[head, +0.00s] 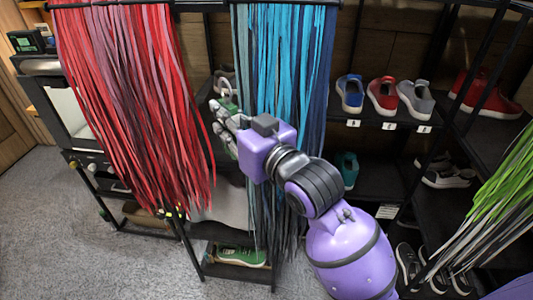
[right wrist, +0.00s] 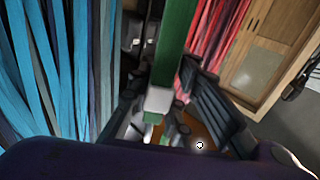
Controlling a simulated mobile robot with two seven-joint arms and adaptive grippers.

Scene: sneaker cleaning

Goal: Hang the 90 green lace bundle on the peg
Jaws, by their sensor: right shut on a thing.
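My right gripper (head: 224,122) reaches up and left between the hanging red laces (head: 130,90) and blue laces (head: 285,80). It is shut on a flat green strip, which looks like the green lace bundle (right wrist: 179,30). In the right wrist view the strip runs up from between the dark fingers (right wrist: 170,105). In the head view only a small bit of green (head: 229,99) shows at the fingers; the rest is hidden. I cannot make out a free peg. My left gripper is not in view.
A black rail (head: 200,6) carries the red and blue laces close on both sides of my gripper. Black shelves (head: 375,125) with several shoes stand at the right. Green and white laces (head: 490,205) hang at the right edge. A green shoe (head: 240,256) sits low down.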

